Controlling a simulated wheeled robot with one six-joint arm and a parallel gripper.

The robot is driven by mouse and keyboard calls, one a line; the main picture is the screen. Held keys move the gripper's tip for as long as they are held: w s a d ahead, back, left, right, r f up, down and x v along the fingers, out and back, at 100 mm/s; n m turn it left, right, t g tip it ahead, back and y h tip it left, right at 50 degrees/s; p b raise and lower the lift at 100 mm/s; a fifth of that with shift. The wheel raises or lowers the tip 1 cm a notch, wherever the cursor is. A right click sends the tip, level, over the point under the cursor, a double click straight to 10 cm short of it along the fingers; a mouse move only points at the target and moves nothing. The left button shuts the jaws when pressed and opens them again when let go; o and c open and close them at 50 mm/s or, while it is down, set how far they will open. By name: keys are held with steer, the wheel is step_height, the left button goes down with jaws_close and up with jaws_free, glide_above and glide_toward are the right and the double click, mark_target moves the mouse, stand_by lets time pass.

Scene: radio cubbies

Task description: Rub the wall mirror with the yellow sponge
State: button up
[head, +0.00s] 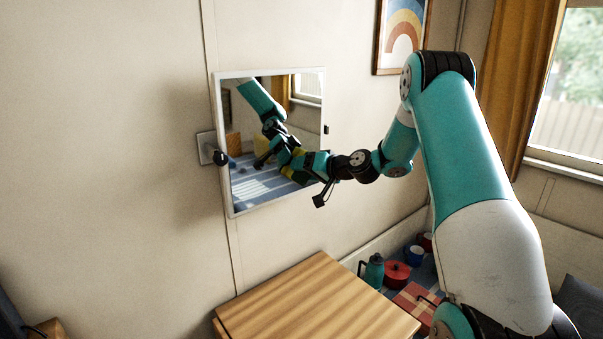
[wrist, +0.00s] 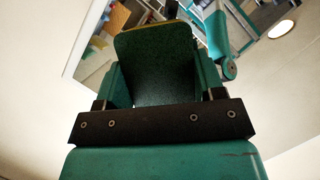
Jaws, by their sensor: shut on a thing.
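The wall mirror (head: 250,190) is a white-framed rectangle on the cream wall in the head view, held by a bracket at its left edge. Part of it also shows at the upper left of the wrist view (wrist: 84,62). My gripper (head: 311,164) is in front of the mirror's right half. It is shut on the sponge (wrist: 155,58), whose dark green face fills the space between the fingers, with a thin yellow edge at its far end. In the head view, the sponge is small and hard to separate from its reflection. I cannot tell whether it touches the glass.
A wooden cabinet top (head: 315,305) lies below the mirror and is clear. A teal bottle (head: 374,270), a red pot (head: 397,274) and blue and red mugs sit lower right. A rainbow picture (head: 402,35) hangs right of the mirror, near an ochre curtain (head: 518,75).

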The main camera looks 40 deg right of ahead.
mark_target(276, 176)
steer(key=shift+d+b, duration=0.55)
steer(key=shift+d, duration=1.4)
steer(key=shift+w, duration=0.1)
steer(key=shift+a, duration=0.2)
steer(key=shift+a+r+b, duration=0.1)
steer(key=shift+a+b, duration=0.7)
steer(key=shift+a, duration=1.25)
steer(key=shift+a+b, duration=1)
steer(key=shift+a, duration=2.4)
steer(key=shift+s, duration=0.2)
steer(key=shift+d, duration=0.1)
